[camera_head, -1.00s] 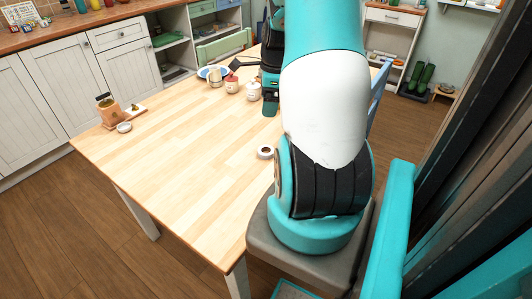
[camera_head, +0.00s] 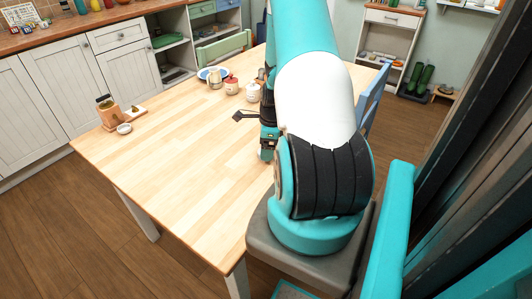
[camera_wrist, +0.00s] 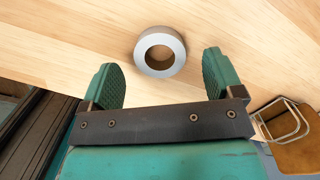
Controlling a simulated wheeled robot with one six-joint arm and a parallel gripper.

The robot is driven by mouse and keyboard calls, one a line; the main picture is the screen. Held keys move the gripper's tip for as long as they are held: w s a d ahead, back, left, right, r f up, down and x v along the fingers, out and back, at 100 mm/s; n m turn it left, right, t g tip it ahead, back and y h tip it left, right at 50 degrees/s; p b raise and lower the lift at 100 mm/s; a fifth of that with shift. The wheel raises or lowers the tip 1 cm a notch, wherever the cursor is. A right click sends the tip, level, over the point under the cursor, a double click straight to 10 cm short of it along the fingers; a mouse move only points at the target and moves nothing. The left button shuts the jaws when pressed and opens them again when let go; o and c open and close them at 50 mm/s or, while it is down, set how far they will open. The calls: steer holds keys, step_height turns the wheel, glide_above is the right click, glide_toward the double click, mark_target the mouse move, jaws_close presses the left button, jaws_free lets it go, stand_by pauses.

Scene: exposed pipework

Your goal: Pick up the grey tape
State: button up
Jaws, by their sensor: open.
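The grey tape (camera_wrist: 178,68) is a round roll with an open centre, lying flat on the wooden table in the wrist view. My gripper (camera_wrist: 160,77) is open and empty, with its two green fingers spread to the left and right of the roll in the picture. The roll sits just beyond the gap between the fingertips, closer to the right finger. I cannot tell how high the fingers are above the table. In the head view my gripper (camera_head: 267,155) is low over the table's right side, and the tape is hidden there.
The wooden table (camera_head: 170,145) is clear across its middle. A jar on a wooden stand (camera_head: 107,110) and a small white bowl (camera_head: 124,128) are at its left edge. A red-and-white pot (camera_head: 231,86) and other crockery stand at the far end. A blue chair (camera_head: 371,100) is at the right.

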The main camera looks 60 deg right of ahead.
step_height(320, 180, down, 2)
steer(key=shift+w+a+f, duration=0.1)
steer(key=shift+w+f, duration=0.05)
steer(key=c, duration=1)
